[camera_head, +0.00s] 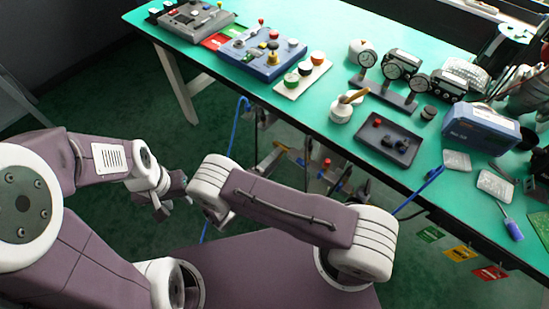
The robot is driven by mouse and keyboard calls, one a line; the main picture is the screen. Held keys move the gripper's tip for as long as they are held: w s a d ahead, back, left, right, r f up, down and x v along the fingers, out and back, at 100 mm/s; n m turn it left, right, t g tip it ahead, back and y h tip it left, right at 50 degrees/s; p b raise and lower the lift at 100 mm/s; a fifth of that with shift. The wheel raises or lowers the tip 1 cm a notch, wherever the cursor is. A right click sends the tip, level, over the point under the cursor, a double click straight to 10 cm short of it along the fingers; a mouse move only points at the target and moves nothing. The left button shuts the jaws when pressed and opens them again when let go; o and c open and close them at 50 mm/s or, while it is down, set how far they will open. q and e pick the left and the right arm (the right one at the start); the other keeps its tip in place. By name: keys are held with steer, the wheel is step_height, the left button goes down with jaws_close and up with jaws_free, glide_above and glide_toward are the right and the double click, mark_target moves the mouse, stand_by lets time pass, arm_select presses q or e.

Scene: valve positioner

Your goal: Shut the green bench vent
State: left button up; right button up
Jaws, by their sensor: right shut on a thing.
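I cannot tell for sure which part is the green bench vent. A green tag (430,233) hangs below the bench's front edge. Pipes and valve handles (300,160) show under the bench, partly hidden by the bench edge and my right arm. My left gripper (170,198) is in the open space left of my right arm, well away from the bench. Its fingers are small and dark, so its opening is unclear. My right gripper is hidden behind my right arm's link.
The green-topped bench (335,130) carries control boxes, gauges (393,70), a dark tray (388,139) and a blue-sided box (480,127). A yellow tag (460,253) and a red tag (490,272) hang beside the green one. Blue hoses hang below. The floor at left is clear.

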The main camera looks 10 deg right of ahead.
steer(key=shift+d+n, duration=0.1)
steer(key=shift+n, duration=0.3)
steer(key=o, duration=1.4)
steer(key=shift+c, duration=0.2)
steer(key=b+v, duration=0.2)
steer(key=v, duration=0.7)
